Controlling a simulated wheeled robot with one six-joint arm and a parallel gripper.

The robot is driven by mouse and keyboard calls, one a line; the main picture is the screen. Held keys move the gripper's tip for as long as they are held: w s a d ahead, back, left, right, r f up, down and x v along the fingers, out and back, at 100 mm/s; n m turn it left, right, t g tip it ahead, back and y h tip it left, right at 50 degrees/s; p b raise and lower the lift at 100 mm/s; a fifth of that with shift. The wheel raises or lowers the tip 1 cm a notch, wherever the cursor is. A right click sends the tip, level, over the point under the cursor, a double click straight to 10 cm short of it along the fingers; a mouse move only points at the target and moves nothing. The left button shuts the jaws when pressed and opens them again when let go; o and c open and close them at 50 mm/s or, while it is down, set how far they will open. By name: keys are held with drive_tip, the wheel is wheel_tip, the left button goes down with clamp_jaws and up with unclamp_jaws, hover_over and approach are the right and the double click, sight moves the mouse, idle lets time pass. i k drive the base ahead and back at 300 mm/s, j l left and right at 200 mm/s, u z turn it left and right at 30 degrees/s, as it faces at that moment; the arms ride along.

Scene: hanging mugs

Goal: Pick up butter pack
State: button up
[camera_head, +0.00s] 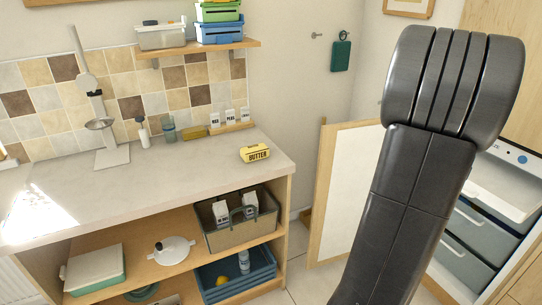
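The butter pack (255,153) is a small yellow block with dark "BUTTER" lettering. It lies on the pale countertop (200,175) near its right end. My arm rises large and dark at the right of the view, well to the right of the butter and apart from it. The end of the arm with my gripper is not in view.
Small labelled jars on a wooden stand (232,127) are behind the butter, beside a yellow-brown block (194,133). A metal stand (106,135) is at the left. An open door panel (342,170) is right of the counter. The countertop's front middle is clear.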

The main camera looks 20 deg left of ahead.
sight(260, 151)
drive_tip(key=i+j+u, duration=0.1)
drive_tip(key=u, duration=0.3)
drive_tip(key=i+u, duration=0.1)
drive_tip(key=u, duration=0.3)
drive_tip(key=i+u, duration=0.15)
drive_tip(key=u, duration=0.2)
drive_tip(key=i+u, duration=0.1)
drive_tip(key=u, duration=0.3)
drive_tip(key=i+l, duration=0.1)
drive_tip(key=i, duration=0.2)
drive_tip(key=i+l, duration=0.1)
drive_tip(key=i, duration=0.25)
